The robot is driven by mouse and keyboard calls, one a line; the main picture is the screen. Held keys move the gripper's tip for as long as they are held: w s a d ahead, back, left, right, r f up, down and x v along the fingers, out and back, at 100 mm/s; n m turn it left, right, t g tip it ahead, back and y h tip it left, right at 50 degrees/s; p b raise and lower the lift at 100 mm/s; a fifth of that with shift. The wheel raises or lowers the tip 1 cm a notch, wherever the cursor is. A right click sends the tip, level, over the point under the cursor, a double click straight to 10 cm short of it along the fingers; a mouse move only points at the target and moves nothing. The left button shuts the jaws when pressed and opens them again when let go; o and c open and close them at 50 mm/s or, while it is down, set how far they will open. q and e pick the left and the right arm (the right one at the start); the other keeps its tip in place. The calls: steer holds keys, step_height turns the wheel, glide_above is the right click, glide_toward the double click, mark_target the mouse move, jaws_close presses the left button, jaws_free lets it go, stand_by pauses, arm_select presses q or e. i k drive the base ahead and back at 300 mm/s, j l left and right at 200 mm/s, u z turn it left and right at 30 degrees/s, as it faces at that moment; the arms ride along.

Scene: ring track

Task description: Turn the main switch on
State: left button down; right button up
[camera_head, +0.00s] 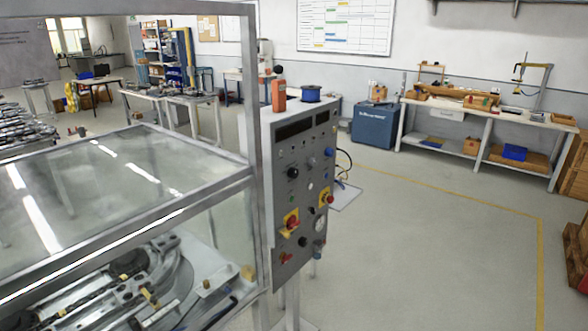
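A grey control panel (304,190) stands upright at the centre, to the right of a glazed machine enclosure. A red knob on a yellow plate (291,221) sits on its lower left part. A second red control on yellow (326,196) sits on its right side. I cannot tell from the labels which one is the main switch, or what position it is in. A black knob (292,173), a white round gauge (320,226) and several small buttons are also on the panel. Neither of my grippers is in view.
The glazed enclosure (130,170) with a metal frame fills the left side. A blue cabinet (375,126) and a workbench (480,108) stand at the back right. Open grey floor (430,230) with a yellow line lies right of the panel. Wooden crates are at the right edge.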

mark_target(292, 222)
steer(key=i+l, duration=0.2)
steer(key=i, duration=0.25)
steer(key=i+l, duration=0.2)
steer(key=i, duration=0.3)
steer(key=i+l, duration=0.2)
steer(key=i, duration=0.25)
steer(key=i+l, duration=0.2)
steer(key=i, duration=0.3)
